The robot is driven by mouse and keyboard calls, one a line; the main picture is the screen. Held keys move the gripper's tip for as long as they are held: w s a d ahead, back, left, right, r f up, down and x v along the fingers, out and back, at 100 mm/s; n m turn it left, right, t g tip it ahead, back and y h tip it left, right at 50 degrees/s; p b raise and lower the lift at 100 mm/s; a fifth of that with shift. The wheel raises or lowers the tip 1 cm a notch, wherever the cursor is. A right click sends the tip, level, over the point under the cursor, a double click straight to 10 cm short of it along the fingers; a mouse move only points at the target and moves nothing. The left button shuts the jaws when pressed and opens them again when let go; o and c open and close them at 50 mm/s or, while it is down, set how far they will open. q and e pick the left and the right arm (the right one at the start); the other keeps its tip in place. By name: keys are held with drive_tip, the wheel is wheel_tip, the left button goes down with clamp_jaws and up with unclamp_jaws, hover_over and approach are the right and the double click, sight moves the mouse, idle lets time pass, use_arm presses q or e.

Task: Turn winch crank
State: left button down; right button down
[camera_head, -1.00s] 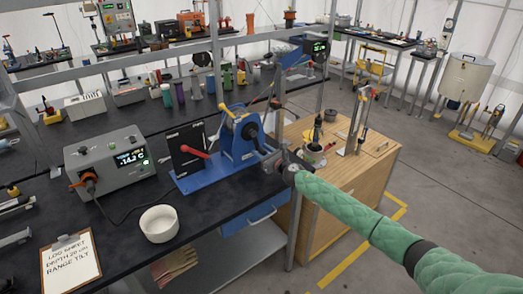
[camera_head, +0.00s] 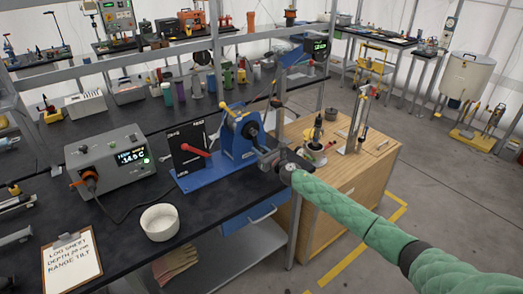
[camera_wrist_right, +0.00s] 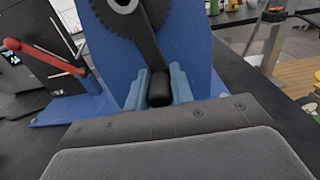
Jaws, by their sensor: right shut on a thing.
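The winch (camera_head: 237,138) has a blue upright frame on a blue base and stands near the right end of the black bench. In the right wrist view its blue side plate (camera_wrist_right: 188,40) and dark toothed wheel (camera_wrist_right: 103,12) show. The black crank arm (camera_wrist_right: 143,42) slants down from the wheel to the dark crank grip (camera_wrist_right: 160,90). My right gripper (camera_head: 266,156) is at the winch's right side. In the wrist view its blue fingers (camera_wrist_right: 159,88) are shut on the crank grip, one on each side. My left gripper is not in view.
A red lever (camera_head: 194,149) and black panel (camera_head: 186,160) stand left of the winch. A grey display box (camera_head: 110,165), white bowl (camera_head: 159,222) and clipboard (camera_head: 71,264) are further left. A wooden cabinet (camera_head: 335,200) stands close on the right. A metal rail (camera_head: 110,62) crosses above the bench.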

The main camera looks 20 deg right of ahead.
drive_tip(key=shift+s+a+m, duration=0.3)
drive_tip(key=shift+a+m, duration=0.6)
drive_tip(key=shift+m, duration=0.3)
drive_tip(key=shift+s+a+m, duration=0.1)
drive_tip(key=shift+a+m, duration=0.15)
drive_tip(key=shift+m, duration=0.05)
drive_tip(key=shift+a, duration=0.1)
drive_tip(key=c, duration=1.2)
unclamp_jaws()
drive_tip(key=shift+c, duration=0.2)
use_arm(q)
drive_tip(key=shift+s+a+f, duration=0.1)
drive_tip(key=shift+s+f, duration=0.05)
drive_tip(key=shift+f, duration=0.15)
